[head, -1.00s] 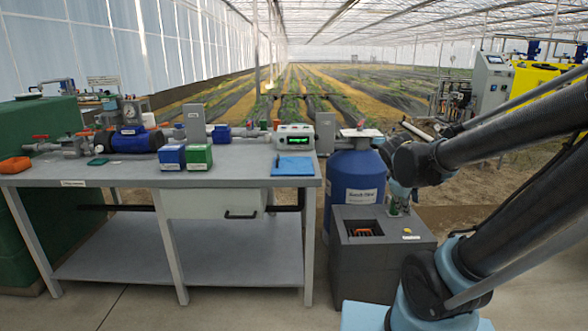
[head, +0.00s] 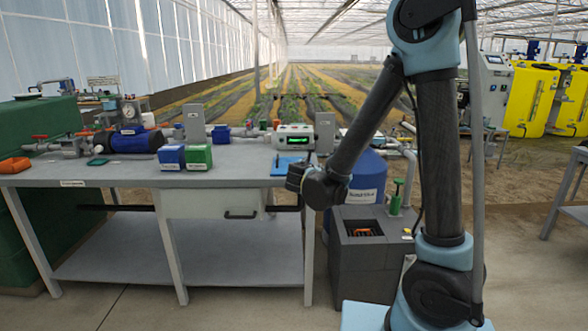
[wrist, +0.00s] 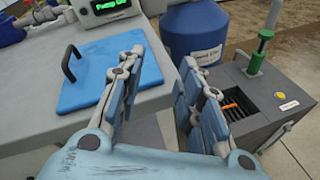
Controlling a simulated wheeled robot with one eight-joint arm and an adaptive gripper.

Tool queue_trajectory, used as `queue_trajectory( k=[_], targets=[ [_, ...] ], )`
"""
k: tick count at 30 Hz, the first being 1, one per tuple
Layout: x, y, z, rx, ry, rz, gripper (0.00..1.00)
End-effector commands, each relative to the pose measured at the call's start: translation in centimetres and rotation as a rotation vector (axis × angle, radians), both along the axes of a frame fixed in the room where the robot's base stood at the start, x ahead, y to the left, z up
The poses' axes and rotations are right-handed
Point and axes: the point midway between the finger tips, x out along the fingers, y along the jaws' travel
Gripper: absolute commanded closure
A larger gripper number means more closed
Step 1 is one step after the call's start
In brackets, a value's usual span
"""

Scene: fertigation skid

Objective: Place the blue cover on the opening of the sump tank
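The blue cover (head: 289,166) lies flat on the right end of the grey bench. In the wrist view the cover (wrist: 95,85) shows a black handle (wrist: 68,62) on its left part. The sump tank (head: 345,265) is a dark grey box on the floor right of the bench. Its square opening (head: 362,231) is uncovered, with something orange inside; the opening also shows in the wrist view (wrist: 245,98). My gripper (wrist: 162,62) is open and empty, fingers wide apart, near the bench's right edge. One finger hides part of the cover.
A blue drum (wrist: 195,35) stands behind the tank. A display device (head: 294,137) sits behind the cover. Blue (head: 171,158) and green (head: 198,157) boxes stand to its left. The bench front is clear.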

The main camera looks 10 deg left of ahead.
Motion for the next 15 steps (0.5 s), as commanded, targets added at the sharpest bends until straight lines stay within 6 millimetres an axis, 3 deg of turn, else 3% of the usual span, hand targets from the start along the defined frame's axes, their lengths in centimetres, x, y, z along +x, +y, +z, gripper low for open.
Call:
queue_trajectory(
  k=[1, 6, 10, 15],
  targets=[
    [-0.6, 2.5, -0.3, -0.053, -0.033, 0.053, 0.67],
    [-2.6, 8.5, -0.9, -0.222, -0.142, 0.189, 0.67],
    [-4.0, 11.4, -1.3, -0.306, -0.202, 0.253, 0.67],
    [-4.6, 13.0, -1.5, -0.354, -0.238, 0.285, 0.67]
  ],
)
